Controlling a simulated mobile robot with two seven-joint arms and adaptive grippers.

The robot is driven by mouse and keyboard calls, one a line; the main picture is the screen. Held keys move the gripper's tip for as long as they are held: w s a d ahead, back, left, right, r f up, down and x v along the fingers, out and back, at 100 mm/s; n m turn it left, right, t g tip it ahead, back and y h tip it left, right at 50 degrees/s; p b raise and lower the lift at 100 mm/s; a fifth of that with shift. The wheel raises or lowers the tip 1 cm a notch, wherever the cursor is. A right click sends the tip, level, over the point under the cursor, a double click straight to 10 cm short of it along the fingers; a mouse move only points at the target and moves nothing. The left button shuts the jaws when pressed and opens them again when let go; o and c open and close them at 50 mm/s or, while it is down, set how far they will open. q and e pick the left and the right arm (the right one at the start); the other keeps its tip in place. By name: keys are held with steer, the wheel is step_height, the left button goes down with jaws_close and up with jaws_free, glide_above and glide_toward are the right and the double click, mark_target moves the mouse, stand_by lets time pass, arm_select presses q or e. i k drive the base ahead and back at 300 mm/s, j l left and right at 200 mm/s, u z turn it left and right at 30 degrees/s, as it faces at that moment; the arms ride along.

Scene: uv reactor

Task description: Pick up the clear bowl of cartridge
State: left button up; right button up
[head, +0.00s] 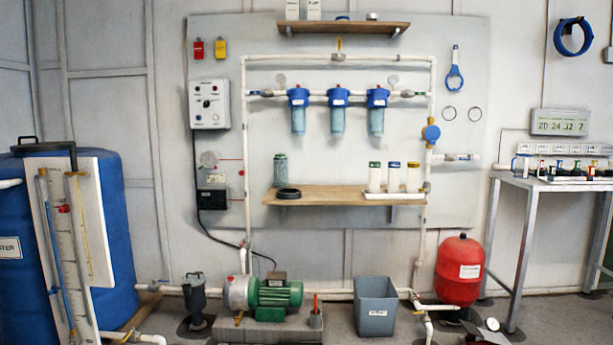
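Three filter housings hang in a row on the wall panel. Each has a blue head and a clear bluish bowl, at the left (298,121), middle (337,120) and right (376,121). A clear greenish cylinder (280,169) stands upright at the left of the wooden shelf (330,192) below them. I cannot tell whether it is a loose bowl. A black ring (288,193) lies at the shelf's front edge. Three white cartridges (394,178) with green, blue and yellow tops stand on a white tray at the shelf's right. Neither gripper shows in the head view.
A blue water tank (120,235) stands at the left. A metal table (550,184) is at the right. The shelf's middle is bare.

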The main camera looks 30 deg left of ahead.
mark_target(281, 166)
steer(key=i+j+z, duration=0.1)
steer(key=j, duration=0.25)
steer(key=i+j+z, duration=0.1)
steer(key=i+j, duration=0.2)
steer(key=i+j+z, duration=0.1)
steer(key=j, duration=0.3)
steer(key=i+j, duration=0.2)
steer(key=j, duration=0.15)
steer(key=i+j, duration=0.15)
steer(key=j, duration=0.2)
steer(key=i+j, duration=0.2)
steer(key=j, duration=0.15)
steer(key=i+j+z, duration=0.1)
steer(key=j, duration=0.25)
steer(key=i+j, duration=0.4)
steer(key=j, duration=0.3)
